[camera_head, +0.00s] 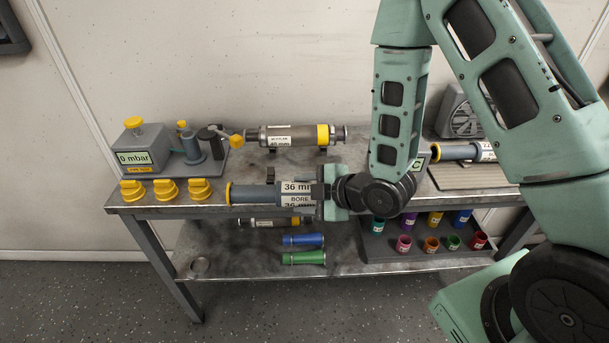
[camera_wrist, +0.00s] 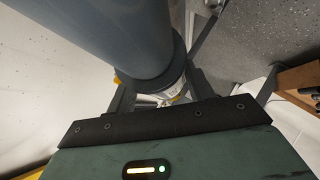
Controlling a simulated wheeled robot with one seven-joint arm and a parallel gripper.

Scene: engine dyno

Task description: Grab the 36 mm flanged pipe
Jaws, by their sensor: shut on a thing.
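The flanged pipe (camera_head: 255,194) is grey with a yellow ring at its left end. Its white label reads "36 mm" and "BORE". It lies level at the front edge of the bench's top. My gripper (camera_head: 320,196) is shut on it near its right end, which the gripper partly hides. In the wrist view the pipe's grey body (camera_wrist: 125,40) runs up and left from between the gripper's dark fingers (camera_wrist: 158,98). I cannot tell whether the pipe is clear of the bench.
The bench top (camera_head: 225,178) holds a gauge unit (camera_head: 140,150) reading "0 mbar", yellow caps (camera_head: 165,189) and a muffler (camera_head: 292,136) behind. Another labelled pipe (camera_head: 460,152) lies right, by a fan (camera_head: 460,115). The lower shelf holds blue (camera_head: 302,239) and green (camera_head: 304,257) tubes and several coloured cups.

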